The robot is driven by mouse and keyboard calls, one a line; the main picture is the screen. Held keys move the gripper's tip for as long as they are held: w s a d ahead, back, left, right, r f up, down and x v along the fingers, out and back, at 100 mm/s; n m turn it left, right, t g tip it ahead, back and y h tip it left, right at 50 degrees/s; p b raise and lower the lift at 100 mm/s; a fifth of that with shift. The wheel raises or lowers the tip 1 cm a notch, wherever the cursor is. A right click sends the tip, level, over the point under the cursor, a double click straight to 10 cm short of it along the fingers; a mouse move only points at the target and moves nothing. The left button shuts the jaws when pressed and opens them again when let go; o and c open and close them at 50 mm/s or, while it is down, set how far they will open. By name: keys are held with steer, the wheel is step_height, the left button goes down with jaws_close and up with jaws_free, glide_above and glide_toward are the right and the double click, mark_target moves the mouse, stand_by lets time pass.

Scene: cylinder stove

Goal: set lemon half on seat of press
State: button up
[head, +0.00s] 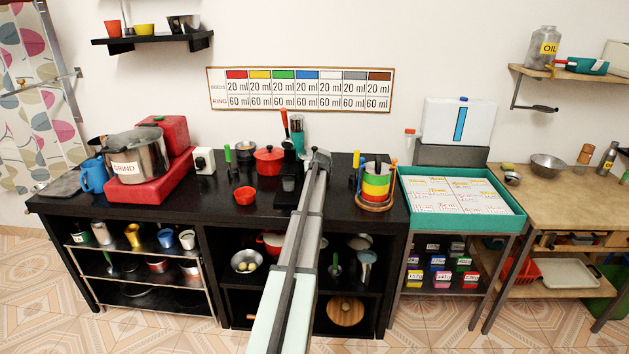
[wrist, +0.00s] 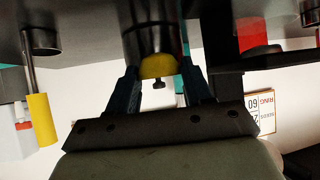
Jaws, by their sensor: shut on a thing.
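The lemon half (wrist: 157,67) shows as a small yellow dome between my two fingers in the wrist view, which looks upside down. My gripper (wrist: 160,72) is shut on it. A dark, shiny cylinder (wrist: 150,38) lies directly against or just beyond the lemon half; I cannot tell whether they touch. A small dark knob shows on the lemon half's near side. In the head view my gripper (head: 319,158) is over the back middle of the black counter, and the lemon half is hidden.
A red pot (head: 269,160) and a red bowl (head: 245,196) stand left of my arm on the black counter (head: 190,200). A yellow-handled tool (head: 355,160) and a stack of coloured rings (head: 376,184) are close on the right. The front left counter is fairly clear.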

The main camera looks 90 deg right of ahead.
steer(key=shift+r, duration=0.7)
steer(key=shift+w+r, duration=0.25)
steer(key=shift+r, duration=0.05)
steer(key=w+a+r, duration=0.3)
steer(key=a, duration=0.7)
steer(key=w+a+r, duration=0.2)
steer(key=w+a, duration=0.1)
steer(key=a, duration=0.6)
glide_above(288, 171)
steer(key=shift+d, duration=0.15)
steer(key=shift+f, duration=1.7)
steer(key=shift+f, duration=0.1)
